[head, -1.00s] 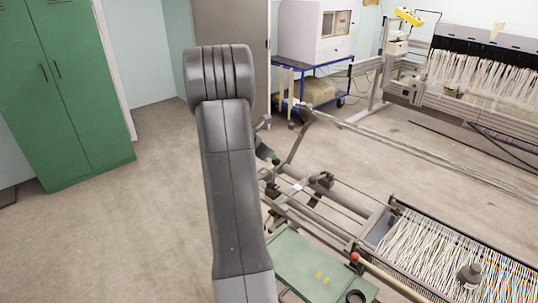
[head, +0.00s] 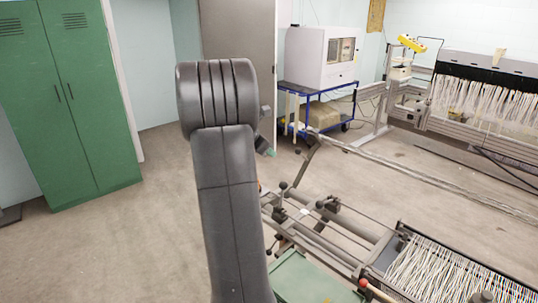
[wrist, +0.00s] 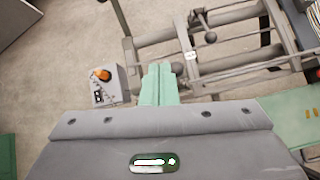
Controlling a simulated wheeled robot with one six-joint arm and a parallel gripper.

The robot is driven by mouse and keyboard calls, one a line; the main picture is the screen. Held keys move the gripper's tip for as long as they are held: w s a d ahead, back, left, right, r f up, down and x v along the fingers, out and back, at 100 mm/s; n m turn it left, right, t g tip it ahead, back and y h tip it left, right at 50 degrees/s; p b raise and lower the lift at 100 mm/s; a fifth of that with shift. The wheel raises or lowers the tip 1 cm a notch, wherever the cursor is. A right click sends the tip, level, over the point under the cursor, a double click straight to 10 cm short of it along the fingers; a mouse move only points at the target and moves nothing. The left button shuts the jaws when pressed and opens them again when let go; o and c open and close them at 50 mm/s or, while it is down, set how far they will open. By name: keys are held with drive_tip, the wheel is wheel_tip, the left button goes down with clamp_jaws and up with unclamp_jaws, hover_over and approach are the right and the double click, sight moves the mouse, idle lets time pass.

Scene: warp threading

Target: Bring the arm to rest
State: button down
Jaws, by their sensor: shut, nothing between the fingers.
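My gripper shows in the wrist view as two pale green fingers (wrist: 159,84) pressed together, with nothing between them. They point out over the concrete floor, beside the metal loom frame (wrist: 215,65). In the head view my raised, bent grey arm fills the middle and hides most of the gripper. Only a small dark part with a green tip (head: 269,152) shows just right of the arm.
A grey control box (wrist: 103,85) with an orange knob stands left of the fingers. A green tabletop (head: 305,283) and a threaded loom section (head: 450,275) lie at lower right. A green cabinet (head: 70,110) stands left. A blue cart (head: 318,98) stands behind. The left floor is clear.

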drive_tip(key=shift+f, duration=0.1)
approach(281, 182)
wheel_tip(281, 182, down, 3)
drive_tip(key=w, duration=0.1)
drive_tip(key=w+d, duration=0.1)
drive_tip(key=d+f, duration=0.1)
drive_tip(key=d, duration=0.1)
drive_tip(key=shift+w+d+f, duration=0.2)
drive_tip(key=shift+w, duration=0.2)
drive_tip(key=shift+w+d, duration=0.1)
drive_tip(key=shift+d, duration=0.05)
